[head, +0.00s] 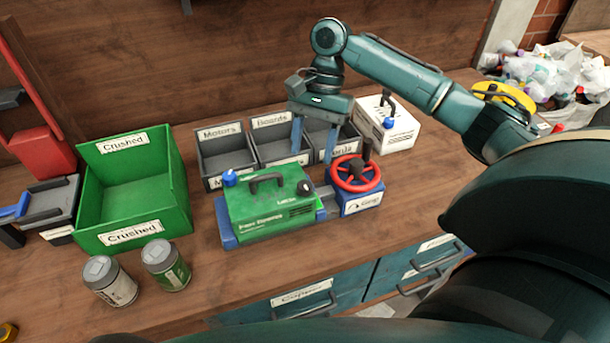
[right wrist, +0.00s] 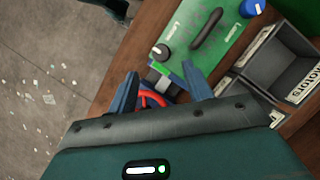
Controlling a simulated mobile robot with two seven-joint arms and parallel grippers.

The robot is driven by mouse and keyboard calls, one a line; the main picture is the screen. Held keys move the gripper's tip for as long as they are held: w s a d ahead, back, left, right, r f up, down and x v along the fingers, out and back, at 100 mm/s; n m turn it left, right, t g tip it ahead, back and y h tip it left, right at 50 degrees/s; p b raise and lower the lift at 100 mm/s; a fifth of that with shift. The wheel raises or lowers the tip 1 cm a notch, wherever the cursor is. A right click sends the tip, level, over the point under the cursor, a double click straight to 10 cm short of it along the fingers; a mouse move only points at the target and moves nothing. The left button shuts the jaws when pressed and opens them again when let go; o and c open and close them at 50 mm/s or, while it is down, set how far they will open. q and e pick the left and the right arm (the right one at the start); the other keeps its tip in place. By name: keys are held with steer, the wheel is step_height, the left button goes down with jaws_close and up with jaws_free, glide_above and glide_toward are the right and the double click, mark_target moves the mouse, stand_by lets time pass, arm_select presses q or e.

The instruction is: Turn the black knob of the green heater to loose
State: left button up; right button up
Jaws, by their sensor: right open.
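The green heater (head: 275,222) sits on the bench between the blue jaws of a vise (head: 361,203) with a red handwheel (head: 357,173). It has a black carry handle on top, a blue knob (head: 229,178) at its left and the black knob (head: 305,188) at its right end. My right gripper (head: 313,155) is open and empty, above and behind the black knob. In the right wrist view the black knob (right wrist: 161,52) shows just beyond the gap between the open fingers (right wrist: 159,70), apart from them. My left gripper is out of view.
Grey labelled bins (head: 225,150) stand behind the heater, and a white box (head: 385,122) stands behind the vise. A green "Crushed" crate (head: 133,238) and two cans (head: 165,265) are to the left. The bench front before the heater is clear.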

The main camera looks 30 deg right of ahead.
mark_target(305, 185)
steer(key=x, duration=0.7)
steer(key=shift+f, duration=0.25)
steer(key=shift+c, duration=0.3)
steer(key=c, duration=0.9)
